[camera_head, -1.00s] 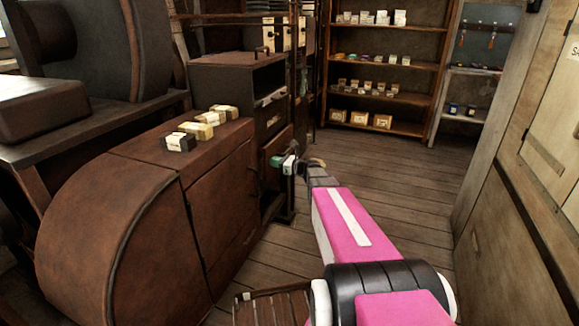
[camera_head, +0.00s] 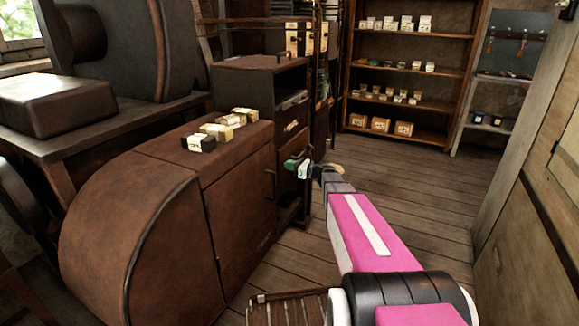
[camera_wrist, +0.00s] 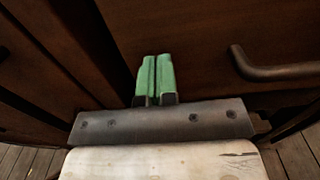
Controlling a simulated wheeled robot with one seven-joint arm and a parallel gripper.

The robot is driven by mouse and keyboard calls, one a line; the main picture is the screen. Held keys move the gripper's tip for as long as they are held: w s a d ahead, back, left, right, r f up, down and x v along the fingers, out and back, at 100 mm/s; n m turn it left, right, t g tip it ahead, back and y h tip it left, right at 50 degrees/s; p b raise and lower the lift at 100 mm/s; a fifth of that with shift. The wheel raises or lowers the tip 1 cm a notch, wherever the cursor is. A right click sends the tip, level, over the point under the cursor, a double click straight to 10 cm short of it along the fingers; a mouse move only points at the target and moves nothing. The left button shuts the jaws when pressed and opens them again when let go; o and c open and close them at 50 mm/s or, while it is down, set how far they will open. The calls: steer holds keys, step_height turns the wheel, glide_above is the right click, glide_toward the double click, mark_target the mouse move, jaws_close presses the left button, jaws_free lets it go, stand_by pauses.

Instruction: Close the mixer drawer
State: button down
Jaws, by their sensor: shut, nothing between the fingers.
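A dark cabinet (camera_head: 250,90) stands behind the brown rounded housing in the head view. On its right side is a recess with a light metal handle strip (camera_head: 293,102) below it, perhaps the drawer front. I cannot tell surely which part is the mixer drawer or how far it stands out. My gripper (camera_head: 293,165) is shut and empty, low in front of that cabinet's lower part. In the wrist view its green fingers (camera_wrist: 155,78) are together, close to a dark wooden panel (camera_wrist: 205,35). A dark bar handle (camera_wrist: 272,68) is right of them, apart from the fingers. Contact with the panel cannot be told.
The brown rounded housing (camera_head: 130,225) fills the left, with several small boxes (camera_head: 220,126) on top. A slatted wooden thing (camera_head: 290,308) is low in front. Open plank floor (camera_head: 420,200) lies to the right, up to shelves (camera_head: 410,70) at the back.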

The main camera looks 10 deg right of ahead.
steer(key=v, duration=1.3)
steer(key=s+a+f+n+g+h, duration=0.65)
steer(key=s+a+f+n, duration=0.25)
steer(key=s+n, duration=0.3)
steer(key=s+d+f+n+g+h, duration=0.1)
steer(key=s+n+h, duration=0.3)
steer(key=s+n, duration=0.2)
steer(key=s+d+f+n+g+h, duration=0.2)
steer(key=s+n+h, duration=0.2)
steer(key=s+n, duration=0.1)
steer(key=shift+s+n, duration=0.4)
steer(key=shift+n, duration=0.5)
steer(key=shift+g+h, duration=0.25)
